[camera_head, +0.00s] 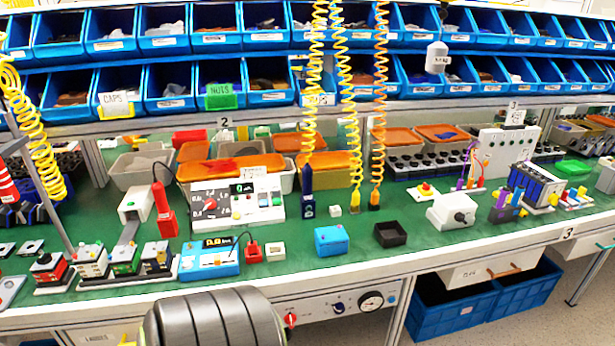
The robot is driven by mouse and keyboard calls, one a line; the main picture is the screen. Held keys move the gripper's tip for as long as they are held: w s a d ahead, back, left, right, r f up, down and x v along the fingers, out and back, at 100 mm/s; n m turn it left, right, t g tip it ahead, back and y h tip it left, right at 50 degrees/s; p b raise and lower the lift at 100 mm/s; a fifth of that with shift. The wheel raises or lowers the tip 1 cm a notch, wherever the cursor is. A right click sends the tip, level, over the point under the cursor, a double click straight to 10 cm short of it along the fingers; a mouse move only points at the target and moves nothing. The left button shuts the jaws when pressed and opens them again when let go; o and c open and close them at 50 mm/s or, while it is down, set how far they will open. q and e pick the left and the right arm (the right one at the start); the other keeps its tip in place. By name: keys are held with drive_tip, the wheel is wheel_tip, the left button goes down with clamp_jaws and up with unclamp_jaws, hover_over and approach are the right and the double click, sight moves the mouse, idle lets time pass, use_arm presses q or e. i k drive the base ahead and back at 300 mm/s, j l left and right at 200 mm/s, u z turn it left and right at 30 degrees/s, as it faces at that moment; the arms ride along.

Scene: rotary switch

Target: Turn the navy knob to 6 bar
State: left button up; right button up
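The navy knob (338,308) sits on a light panel (315,305) under the front edge of the bench, right of centre at the bottom. A round pressure gauge (371,301) with a dark rim and white face is just to its right. A red knob (290,319) is on the same panel to the left. The scale marks, the knob's exact setting and the gauge reading are too small to read. Nothing touches the navy knob. Neither of my grippers is in view.
The green bench top (360,262) above the panel holds a blue box (331,240), a black tray (390,234) and a white box with a black knob (452,211). Blue crates (450,312) stand under the bench at right. Coiled yellow and orange hoses hang above the bench.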

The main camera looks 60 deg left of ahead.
sight(340, 309)
drive_tip(key=u, duration=1.8)
